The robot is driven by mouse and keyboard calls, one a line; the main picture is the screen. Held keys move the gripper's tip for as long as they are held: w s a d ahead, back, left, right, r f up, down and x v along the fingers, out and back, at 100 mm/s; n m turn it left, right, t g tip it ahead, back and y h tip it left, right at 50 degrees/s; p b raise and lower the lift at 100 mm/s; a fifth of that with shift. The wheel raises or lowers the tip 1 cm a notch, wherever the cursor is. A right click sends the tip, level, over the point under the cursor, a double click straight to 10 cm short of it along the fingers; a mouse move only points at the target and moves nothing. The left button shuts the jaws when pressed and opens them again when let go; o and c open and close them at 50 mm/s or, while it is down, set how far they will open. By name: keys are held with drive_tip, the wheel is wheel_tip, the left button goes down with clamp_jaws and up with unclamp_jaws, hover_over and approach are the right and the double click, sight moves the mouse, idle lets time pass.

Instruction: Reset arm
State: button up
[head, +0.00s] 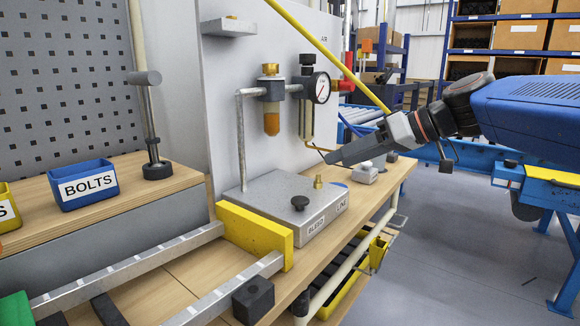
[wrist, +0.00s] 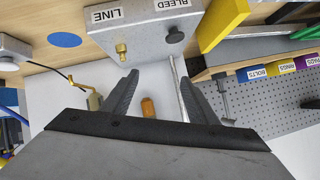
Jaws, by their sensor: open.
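My gripper (head: 335,157) is at the right of the head view, reaching left over the bench, in front of the air panel. In the wrist view my gripper (wrist: 163,85) has its two dark fingers spread apart with nothing between them. The grey box labelled BLEED and LINE (head: 275,212) sits on the bench below and left of the gripper. Its black knob (head: 299,203) and brass fitting (head: 318,182) stand on top, and the box also shows in the wrist view (wrist: 150,40). The gripper appears apart from them.
A pressure gauge (head: 318,88) and an amber filter bowl (head: 271,120) hang on the panel near the gripper. A yellow block (head: 254,236) ends the metal rails. A blue BOLTS bin (head: 84,185) stands left. Open floor (head: 440,250) lies right of the bench.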

drive_tip(key=s+d+f+m+h, duration=0.2)
drive_tip(key=s+d+f+h, duration=0.1)
drive_tip(key=s+d+f, duration=0.2)
drive_tip(key=s+d+f+m+h, duration=0.3)
drive_tip(key=s+f, duration=0.6)
drive_tip(key=f, duration=0.5)
drive_tip(key=s+d+f+m+h, duration=0.2)
drive_tip(key=s+d+f+h, duration=0.2)
drive_tip(key=s+d+f, duration=0.4)
drive_tip(key=shift+f+m+g, duration=0.4)
drive_tip(key=shift+f, duration=0.3)
drive_tip(key=shift+d, duration=0.1)
